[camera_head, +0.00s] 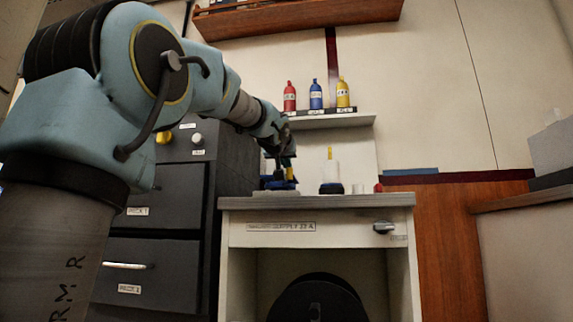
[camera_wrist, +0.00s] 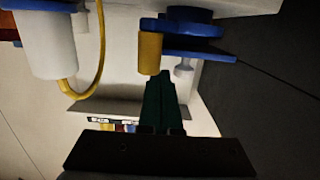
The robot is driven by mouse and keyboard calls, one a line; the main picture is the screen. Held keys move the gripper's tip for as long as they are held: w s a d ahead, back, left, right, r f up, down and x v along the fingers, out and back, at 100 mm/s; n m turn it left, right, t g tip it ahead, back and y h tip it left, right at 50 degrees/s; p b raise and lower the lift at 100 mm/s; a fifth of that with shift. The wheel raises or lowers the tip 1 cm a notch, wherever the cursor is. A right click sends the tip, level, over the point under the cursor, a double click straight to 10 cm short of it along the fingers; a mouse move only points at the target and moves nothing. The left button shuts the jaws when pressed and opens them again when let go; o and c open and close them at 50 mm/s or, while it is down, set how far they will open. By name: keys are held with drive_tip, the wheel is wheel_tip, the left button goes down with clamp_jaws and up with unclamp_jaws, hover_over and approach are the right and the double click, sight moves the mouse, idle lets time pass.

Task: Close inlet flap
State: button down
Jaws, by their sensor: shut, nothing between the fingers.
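My gripper (camera_head: 285,163) is over the left part of the counter top, at a small blue and yellow fixture (camera_head: 279,180). In the wrist view my gripper's dark green fingers (camera_wrist: 160,82) are together, with nothing between them. Their tips are close to a yellow cylinder (camera_wrist: 150,54), beside a blue round part (camera_wrist: 193,22) and a flat blue plate (camera_wrist: 205,56). These blue parts may belong to the inlet flap, but no label shows. I cannot tell whether the fingers touch the yellow cylinder, or how far the flap stands open.
A white container (camera_wrist: 45,45) with a curved yellow tube (camera_wrist: 92,75) is near the fingers. A shelf (camera_head: 335,121) with red, blue and yellow bottles hangs behind. A dark cabinet (camera_head: 165,205) stands left.

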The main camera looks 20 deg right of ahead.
drive_tip(key=v, duration=1.1)
